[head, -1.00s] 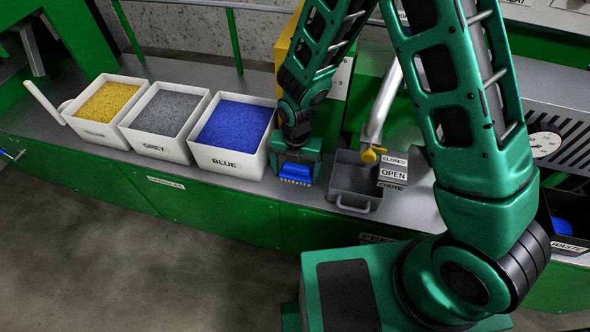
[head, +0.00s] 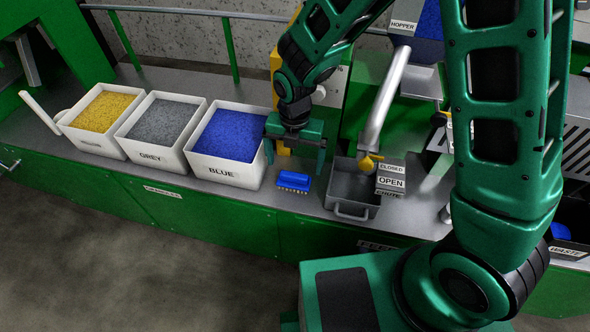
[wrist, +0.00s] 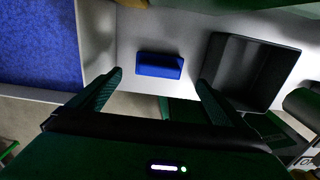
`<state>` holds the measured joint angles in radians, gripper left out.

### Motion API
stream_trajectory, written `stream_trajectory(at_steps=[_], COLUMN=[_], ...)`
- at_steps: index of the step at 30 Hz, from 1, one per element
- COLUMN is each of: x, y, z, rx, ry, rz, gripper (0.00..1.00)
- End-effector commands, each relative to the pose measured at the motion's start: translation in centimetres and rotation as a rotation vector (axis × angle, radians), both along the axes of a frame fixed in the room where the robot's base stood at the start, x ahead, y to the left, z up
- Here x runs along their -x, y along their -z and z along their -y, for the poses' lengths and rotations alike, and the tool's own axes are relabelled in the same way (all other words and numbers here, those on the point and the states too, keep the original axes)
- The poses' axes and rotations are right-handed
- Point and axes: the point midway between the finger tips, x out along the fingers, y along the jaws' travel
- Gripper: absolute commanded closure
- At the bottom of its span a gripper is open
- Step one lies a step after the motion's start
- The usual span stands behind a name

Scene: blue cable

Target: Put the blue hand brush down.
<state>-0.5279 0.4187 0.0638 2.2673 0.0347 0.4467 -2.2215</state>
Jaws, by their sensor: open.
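The blue hand brush (head: 293,181) lies on the grey bench top, between the blue granule bin and the grey metal tray. It also shows in the wrist view (wrist: 160,65), lying flat ahead of my fingers. My gripper (head: 295,165) is open, with its fingers spread wide above and behind the brush. In the wrist view my gripper's two fingers (wrist: 160,82) stand apart with nothing between them, and a gap shows between them and the brush.
The white bin of blue granules (head: 229,133) stands close to the left of my gripper. The grey tray (head: 354,185) sits to the right under a pipe with a yellow valve (head: 369,160). Grey (head: 161,126) and yellow (head: 102,109) granule bins stand farther left.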

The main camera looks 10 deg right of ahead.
Motion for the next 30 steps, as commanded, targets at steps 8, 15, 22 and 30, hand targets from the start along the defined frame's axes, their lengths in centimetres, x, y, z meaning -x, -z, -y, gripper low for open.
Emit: stream_trajectory(at_steps=[8,15,22,30], x=[0.0,0.0,0.0,0.1], y=[-2.8,-3.1,-3.1,-3.1], z=[-0.1,-0.1,-0.1,-0.3], rx=[-0.001,-0.001,-0.001,-0.001], ry=[-0.001,-0.002,-0.002,-0.005], rz=[0.0,0.0,0.0,0.0], gripper=[0.04,0.04,0.04,0.04])
